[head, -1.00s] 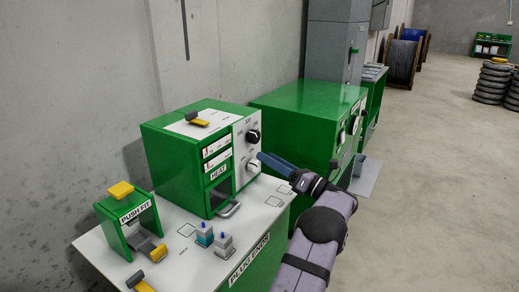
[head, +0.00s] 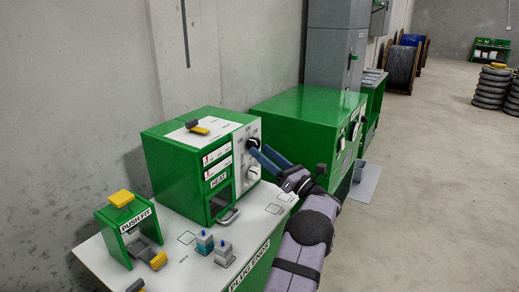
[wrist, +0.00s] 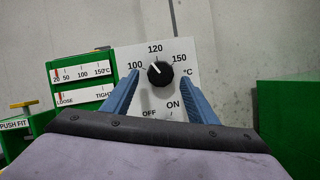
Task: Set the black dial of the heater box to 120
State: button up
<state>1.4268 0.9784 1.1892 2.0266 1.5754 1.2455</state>
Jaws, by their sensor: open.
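The heater box (head: 175,160) is green with a white front panel and stands on the bench. Its black dial (wrist: 160,74) sits under the printed marks 100, 120 and 150 °C. The dial's white pointer line leans up and left, between 100 and 120. My gripper (wrist: 160,78) is open, with one blue finger on each side of the dial in the wrist view. There is a gap between each finger and the dial in that picture; I cannot tell how deep the tips reach. In the head view, the fingertips are close to the dial (head: 253,142).
Below the dial is a pale ON/OFF knob (head: 253,173), mostly hidden in the wrist view. A larger green cabinet (head: 305,115) stands just to the right. The push-fit fixture (head: 128,228) and two small connector blocks (head: 213,245) are on the bench. Open floor lies right.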

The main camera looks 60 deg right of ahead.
aim_at(253, 144)
jog(key=shift+x, duration=1.15)
jog(key=shift+c, duration=0.7)
jog(key=c, duration=0.9)
jog(key=shift+r+m+p, duration=0.15)
jog(key=shift+m+p, duration=0.25)
jog(key=shift+p, duration=0.1)
jog(key=m+h+p, duration=0.1)
jog(key=m+p, duration=0.1)
jog(key=m+g+h+p, duration=0.1)
jog(key=m+p, duration=0.1)
jog(key=shift+a+r, duration=0.2)
jog(key=m+h+p, duration=0.1)
jog(key=m+p, duration=0.1)
jog(key=m, duration=0.1)
jog(key=shift+f+g+p, duration=0.1)
jog(key=shift+g+p, duration=0.3)
jog(key=shift+f, duration=0.1)
